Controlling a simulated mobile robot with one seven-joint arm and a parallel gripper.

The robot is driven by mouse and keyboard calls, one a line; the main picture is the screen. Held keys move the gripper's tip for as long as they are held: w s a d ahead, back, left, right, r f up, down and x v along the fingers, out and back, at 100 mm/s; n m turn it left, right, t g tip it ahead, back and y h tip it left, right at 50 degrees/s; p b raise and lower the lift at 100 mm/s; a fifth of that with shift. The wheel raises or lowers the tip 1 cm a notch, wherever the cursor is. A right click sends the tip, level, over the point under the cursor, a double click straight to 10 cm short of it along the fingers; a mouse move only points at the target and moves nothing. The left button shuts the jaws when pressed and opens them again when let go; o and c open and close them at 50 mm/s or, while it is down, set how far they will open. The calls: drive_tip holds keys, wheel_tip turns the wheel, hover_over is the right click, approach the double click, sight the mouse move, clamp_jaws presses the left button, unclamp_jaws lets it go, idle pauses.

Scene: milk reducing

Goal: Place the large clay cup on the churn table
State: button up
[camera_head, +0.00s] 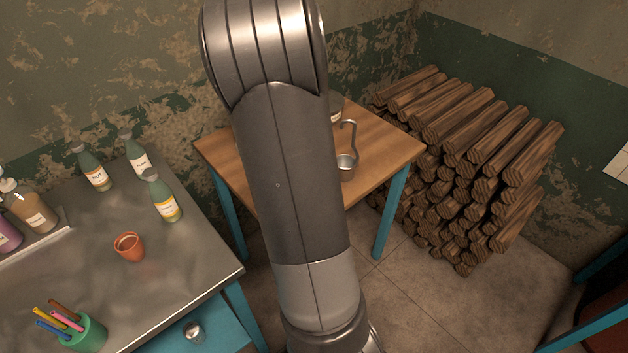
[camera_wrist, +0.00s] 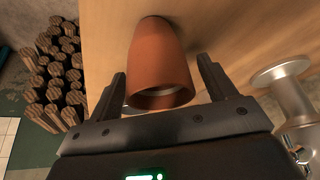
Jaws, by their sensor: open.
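A large reddish-brown clay cup (camera_wrist: 160,55) shows in the wrist view against the wooden tabletop, its rim nearest the camera. My gripper (camera_wrist: 163,84) is open, with one finger on each side of the cup. Gaps show between the fingers and the cup wall. Whether the cup's base touches the wood cannot be told for sure. In the head view, my arm covers the middle of the wooden table with blue legs (camera_head: 385,140), and the gripper and large cup are hidden behind it. The wooden top also shows in the wrist view (camera_wrist: 105,30).
A shiny metal device (camera_wrist: 290,95) is right in the wrist view. Stacked logs (camera_head: 470,150) stand right. A small clay cup (camera_head: 129,246) and bottles are on the metal counter (camera_head: 150,290).

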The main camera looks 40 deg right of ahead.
drive_tip(key=v, duration=1.2)
idle(0.8)
drive_tip(key=shift+r, duration=0.2)
drive_tip(key=s+a+r+n+t+y, duration=0.1)
drive_tip(key=s+a+r+n, duration=0.2)
drive_tip(key=a, duration=0.5)
drive_tip(key=s+a+r+n+y, duration=0.1)
drive_tip(key=s+a+r+n, duration=0.3)
drive_tip(key=a+r, duration=0.2)
drive_tip(key=s+a+r+n+t+y, duration=0.1)
drive_tip(key=s+a+r+n, duration=0.2)
drive_tip(key=a, duration=0.7)
drive_tip(key=shift+s+a+r+t+y, duration=0.3)
drive_tip(key=shift+a+r+y, duration=0.1)
drive_tip(key=shift+r, duration=0.5)
